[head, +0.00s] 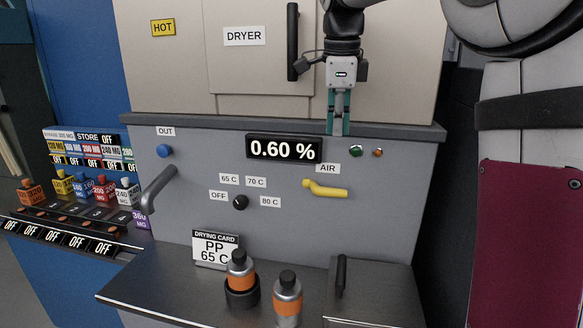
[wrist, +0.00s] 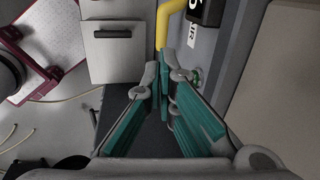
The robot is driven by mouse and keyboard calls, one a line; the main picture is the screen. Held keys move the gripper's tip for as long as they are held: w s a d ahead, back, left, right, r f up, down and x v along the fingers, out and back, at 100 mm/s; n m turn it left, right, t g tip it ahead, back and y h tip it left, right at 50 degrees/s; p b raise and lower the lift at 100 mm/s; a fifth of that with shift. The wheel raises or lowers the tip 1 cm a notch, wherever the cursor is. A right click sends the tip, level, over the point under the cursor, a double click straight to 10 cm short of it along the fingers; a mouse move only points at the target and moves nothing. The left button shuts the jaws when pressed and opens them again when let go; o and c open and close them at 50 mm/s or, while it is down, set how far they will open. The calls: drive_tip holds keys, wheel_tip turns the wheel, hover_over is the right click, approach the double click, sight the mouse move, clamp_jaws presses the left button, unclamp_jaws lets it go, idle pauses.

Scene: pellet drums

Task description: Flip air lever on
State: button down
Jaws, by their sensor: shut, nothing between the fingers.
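The yellow air lever (head: 328,191) is on the grey dryer panel, under the AIR label (head: 328,168). Its handle points right, close to horizontal and tilted slightly down. My gripper (head: 338,131) hangs above the lever, beside the right end of the display, with its teal fingers pointing down. The fingers are shut and empty, apart from the lever. In the wrist view the lever (wrist: 167,21) shows at the top, beyond the fingertips (wrist: 164,78).
The display (head: 283,149) reads 0.60 %. Green (head: 356,151) and orange (head: 378,153) indicators sit right of my gripper. A dial (head: 240,202) and a grey handle (head: 158,188) are left of the lever. Two orange-banded bottles (head: 287,298) stand on the shelf below.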

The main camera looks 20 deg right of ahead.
sight(334, 189)
drive_tip(key=shift+w+d+r+m, duration=0.15)
drive_tip(key=shift+w+d+m, duration=0.2)
drive_tip(key=shift+w+m, duration=0.1)
drive_tip(key=f+p, duration=0.1)
drive_tip(key=f, duration=0.3)
drive_tip(key=w+d+f+p, duration=0.1)
drive_tip(key=f, duration=0.4)
drive_tip(key=w+f, duration=0.1)
drive_tip(key=f, duration=0.3)
drive_tip(key=shift+w+d+f+p, duration=0.1)
drive_tip(key=shift+d+f+p, duration=0.1)
drive_tip(key=shift+f+p, duration=0.2)
